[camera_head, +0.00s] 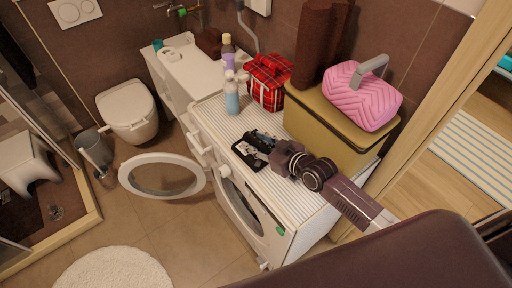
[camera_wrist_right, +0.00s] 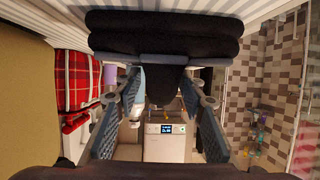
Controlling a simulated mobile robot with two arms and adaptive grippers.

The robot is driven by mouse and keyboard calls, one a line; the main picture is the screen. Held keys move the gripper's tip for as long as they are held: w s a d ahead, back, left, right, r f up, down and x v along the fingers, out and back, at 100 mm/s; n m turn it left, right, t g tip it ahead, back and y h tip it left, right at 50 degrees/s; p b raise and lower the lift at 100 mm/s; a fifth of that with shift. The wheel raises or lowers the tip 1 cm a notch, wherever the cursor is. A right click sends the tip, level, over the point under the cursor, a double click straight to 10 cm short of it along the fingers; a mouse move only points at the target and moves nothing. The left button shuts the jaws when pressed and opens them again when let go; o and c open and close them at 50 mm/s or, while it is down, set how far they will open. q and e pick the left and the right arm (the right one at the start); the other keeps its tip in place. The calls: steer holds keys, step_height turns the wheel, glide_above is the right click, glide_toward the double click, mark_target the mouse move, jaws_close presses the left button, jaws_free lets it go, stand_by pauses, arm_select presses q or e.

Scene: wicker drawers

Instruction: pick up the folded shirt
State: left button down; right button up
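The folded shirt (camera_head: 246,157) is a dark, nearly black bundle lying on the striped top of the washing machine (camera_head: 305,203). In the right wrist view the shirt (camera_wrist_right: 165,30) fills the upper middle as thick dark layers. My right gripper (camera_head: 262,144) reaches in from the right, low over the machine top, with its fingers at the shirt and partly covering it. In the wrist view its two fingers (camera_wrist_right: 160,88) stand apart, with a dark part of the shirt between or just beyond the tips. I cannot tell whether they touch it. My left gripper is not in view.
A red plaid bag (camera_head: 267,83) and a blue bottle (camera_head: 232,97) stand behind the shirt. An olive box (camera_head: 318,127) with a pink quilted case (camera_head: 360,97) on it stands close beside my right arm. The washer's round door (camera_head: 162,176) hangs open in front.

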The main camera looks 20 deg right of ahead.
jaws_close()
steer(key=shift+r, duration=0.1)
